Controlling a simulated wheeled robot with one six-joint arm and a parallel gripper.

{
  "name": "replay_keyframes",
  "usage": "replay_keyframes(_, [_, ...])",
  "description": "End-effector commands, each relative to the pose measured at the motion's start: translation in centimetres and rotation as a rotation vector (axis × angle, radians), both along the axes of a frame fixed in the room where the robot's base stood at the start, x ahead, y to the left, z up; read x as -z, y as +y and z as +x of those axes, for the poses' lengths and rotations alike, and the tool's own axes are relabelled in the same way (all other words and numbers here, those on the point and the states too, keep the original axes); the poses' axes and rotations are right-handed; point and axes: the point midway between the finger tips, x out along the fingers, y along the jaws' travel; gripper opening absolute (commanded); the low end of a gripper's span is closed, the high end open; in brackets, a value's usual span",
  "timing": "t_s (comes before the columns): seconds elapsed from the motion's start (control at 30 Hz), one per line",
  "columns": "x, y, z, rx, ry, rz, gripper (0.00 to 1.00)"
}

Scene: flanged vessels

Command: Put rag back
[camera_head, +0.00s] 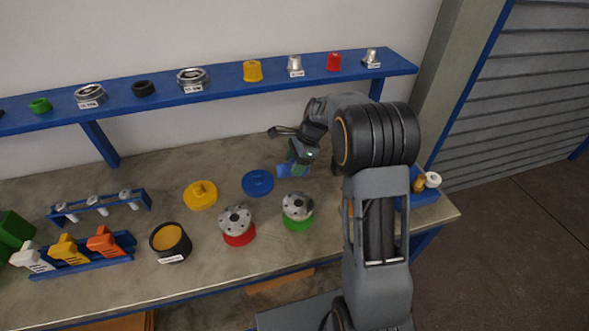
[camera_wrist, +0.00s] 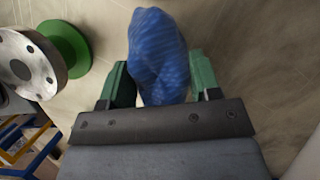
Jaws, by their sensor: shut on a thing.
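The blue checked rag (camera_wrist: 158,45) is bunched between the green fingers of my gripper (camera_wrist: 160,72) in the wrist view. The gripper is shut on it. In the head view my gripper (camera_head: 299,160) is over the back of the bench, and a small blue part of the rag (camera_head: 283,171) shows at its fingers. The rag appears just above the bench top; I cannot tell whether it touches. A flanged vessel with a green base (camera_head: 298,210) stands in front of it and also shows at the left of the wrist view (camera_wrist: 35,60).
A blue disc (camera_head: 258,183) and a yellow disc (camera_head: 200,194) lie to the left. A red-based vessel (camera_head: 238,226) and a black pot (camera_head: 170,242) stand nearer the front. A blue shelf (camera_head: 220,85) with small parts runs behind. A blue tray (camera_head: 424,199) is partly hidden by my arm.

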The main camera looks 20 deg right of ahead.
Motion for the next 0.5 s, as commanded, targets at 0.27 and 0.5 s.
replay_keyframes(0.27, [1.1, -0.1, 0.8, 0.001, 0.001, 0.001, 0.35])
replay_keyframes(0.5, [3.9, -0.1, 0.8, 0.001, 0.002, 0.001, 0.35])
